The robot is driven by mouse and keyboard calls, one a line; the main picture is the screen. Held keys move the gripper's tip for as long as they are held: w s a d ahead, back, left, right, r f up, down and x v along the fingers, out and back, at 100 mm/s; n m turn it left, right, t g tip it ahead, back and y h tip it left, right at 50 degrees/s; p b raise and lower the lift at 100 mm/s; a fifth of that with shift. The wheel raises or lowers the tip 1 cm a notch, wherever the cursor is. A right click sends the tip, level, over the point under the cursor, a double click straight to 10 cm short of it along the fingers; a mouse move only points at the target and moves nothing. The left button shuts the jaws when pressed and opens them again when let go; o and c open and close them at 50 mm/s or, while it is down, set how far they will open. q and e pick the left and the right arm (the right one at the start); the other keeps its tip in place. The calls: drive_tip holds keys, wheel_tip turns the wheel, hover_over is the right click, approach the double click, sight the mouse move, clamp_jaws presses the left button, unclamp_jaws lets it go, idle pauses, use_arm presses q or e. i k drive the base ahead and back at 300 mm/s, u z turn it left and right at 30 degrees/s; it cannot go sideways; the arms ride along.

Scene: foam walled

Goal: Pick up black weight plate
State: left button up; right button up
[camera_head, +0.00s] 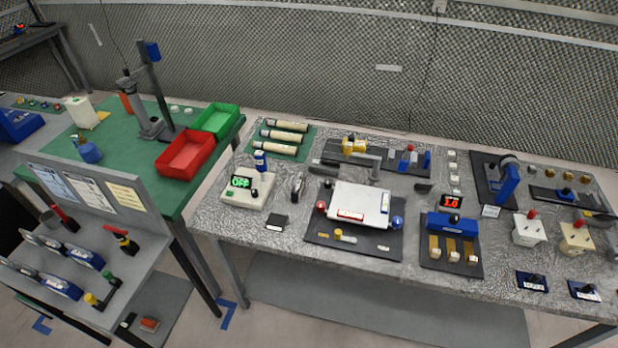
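No object in view is plainly marked as a weight plate. A dark, rounded, upright piece (297,185) stands on the grey metal-topped table (225,215), just right of the white box with the green "OFF" display (247,192); it may be the black weight plate, but it is too small to be sure. A flat black square (277,222) lies in front of it near the table's front edge. Neither of my grippers is in view.
A white panel box (358,203) on a dark mat stands right of the dark piece. A blue device with a red display (452,222) is further right. Red (187,155) and green (216,119) bins sit on the green table. A grey panel stand (95,190) is at left.

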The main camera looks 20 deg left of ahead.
sight(299, 184)
drive_tip(key=u, duration=0.25)
drive_tip(key=i, duration=0.6)
drive_tip(key=u, duration=0.5)
